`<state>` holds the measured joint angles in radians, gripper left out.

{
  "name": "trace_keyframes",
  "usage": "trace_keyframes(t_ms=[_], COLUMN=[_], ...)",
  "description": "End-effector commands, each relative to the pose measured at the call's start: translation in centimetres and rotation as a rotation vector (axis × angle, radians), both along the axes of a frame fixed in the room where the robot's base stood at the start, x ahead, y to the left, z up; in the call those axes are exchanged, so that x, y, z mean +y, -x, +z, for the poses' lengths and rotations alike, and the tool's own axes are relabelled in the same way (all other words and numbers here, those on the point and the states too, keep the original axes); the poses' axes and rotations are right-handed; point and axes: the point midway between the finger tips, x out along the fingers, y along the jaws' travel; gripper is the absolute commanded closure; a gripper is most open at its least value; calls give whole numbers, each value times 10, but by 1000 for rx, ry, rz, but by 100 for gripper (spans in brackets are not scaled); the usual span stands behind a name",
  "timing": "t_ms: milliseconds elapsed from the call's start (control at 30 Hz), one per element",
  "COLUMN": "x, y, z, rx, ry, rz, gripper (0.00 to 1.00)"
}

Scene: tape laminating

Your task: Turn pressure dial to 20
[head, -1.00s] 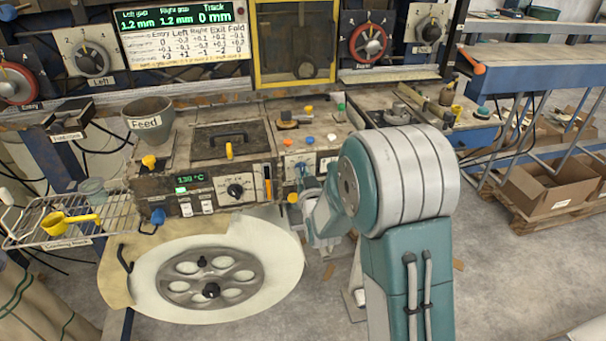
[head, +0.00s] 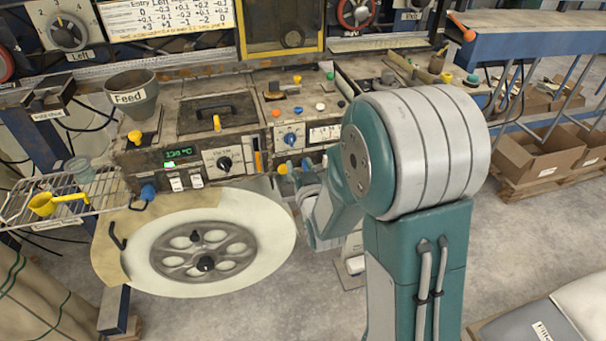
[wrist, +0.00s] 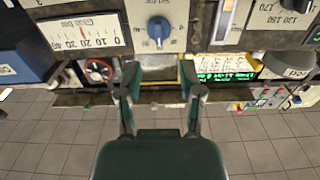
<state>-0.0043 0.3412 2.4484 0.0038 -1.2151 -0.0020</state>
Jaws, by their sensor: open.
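The pressure dial appears to be the blue knob on a pale plate (head: 291,138), right of the dark knob panel. It also shows near the top of the wrist view (wrist: 158,28). Beside it is a white gauge (head: 325,133), seen upside down in the wrist view (wrist: 82,33) with a red needle around the middle of its scale. The exact reading is too small to tell. My gripper (wrist: 159,75) is open and empty, its two fingers apart. The knob lies just beyond the fingertips, roughly centred between them, with no visible contact. In the head view my arm mostly hides the gripper.
A dark knob (head: 224,163) and a green display (head: 180,152) sit on the neighbouring panel. A large pale reel (head: 204,250) stands below it. A wire rack (head: 75,187) with a yellow scoop is at left. Open floor lies around my arm.

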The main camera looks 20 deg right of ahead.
Motion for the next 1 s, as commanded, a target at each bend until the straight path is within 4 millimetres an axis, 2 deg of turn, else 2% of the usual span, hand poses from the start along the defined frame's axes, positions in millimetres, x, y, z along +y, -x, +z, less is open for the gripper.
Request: trace_keyframes(t_ms=[100,300,767,1000], x=[0,1,0,0], y=[20,35,35,37], z=[-1,-1,-1,15], rx=[2,1,2,114], ry=[0,0,0,0], rz=[0,0,0,1], gripper=[51,51,51,51])
